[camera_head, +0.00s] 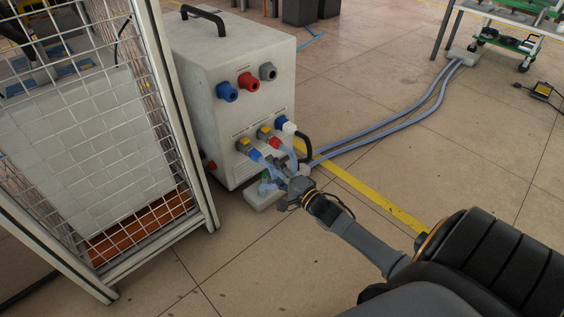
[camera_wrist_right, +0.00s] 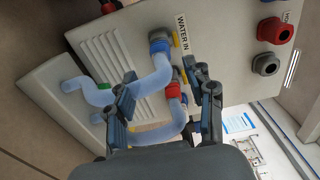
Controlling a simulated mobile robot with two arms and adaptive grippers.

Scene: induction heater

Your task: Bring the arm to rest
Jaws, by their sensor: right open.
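My right arm (camera_head: 355,233) reaches in from the lower right of the head view to the front of a white heater cabinet (camera_head: 210,138). My right gripper (camera_head: 283,186) is at the cabinet's lower front, close to the hoses. In the right wrist view its two fingers (camera_wrist_right: 165,104) stand apart. A translucent blue hose (camera_wrist_right: 153,83) runs from a grey connector by the "WATER IN" label and passes behind and between the fingers. Whether the fingers touch the hose I cannot tell. My left gripper is not in view.
A wire mesh fence (camera_head: 95,140) stands left of the cabinet. Blue and red plugs (camera_head: 248,82) stick out of the cabinet front. Long grey-blue hoses (camera_head: 400,122) run across the floor to the back right. Open tiled floor (camera_head: 480,140) lies to the right.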

